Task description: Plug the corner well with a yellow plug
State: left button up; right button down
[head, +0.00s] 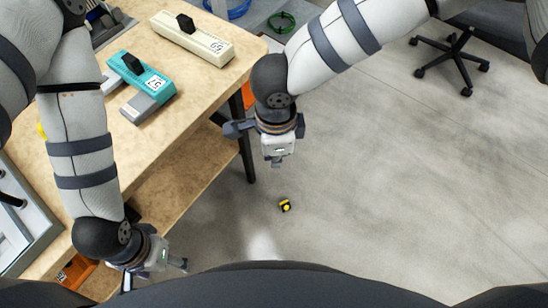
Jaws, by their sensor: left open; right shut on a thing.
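My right gripper (278,160) hangs over the grey floor, to the right of the workbench. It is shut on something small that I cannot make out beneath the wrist. My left gripper (157,277) is at the lower left, close to my body, with its fingers apart and nothing seen between them. A bit of something yellow (41,131) shows at the left behind my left arm; I cannot tell whether it is a plug. No corner well can be made out.
The wooden workbench (185,75) bears a teal device (142,82), a cream device (192,38) and a grey tray (42,240). A small yellow-and-black object (285,205) lies on the floor. A wheeled chair base (450,55) stands upper right. Open floor lies right.

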notch_tip(320, 180, up, 18)
dwell(2.1)
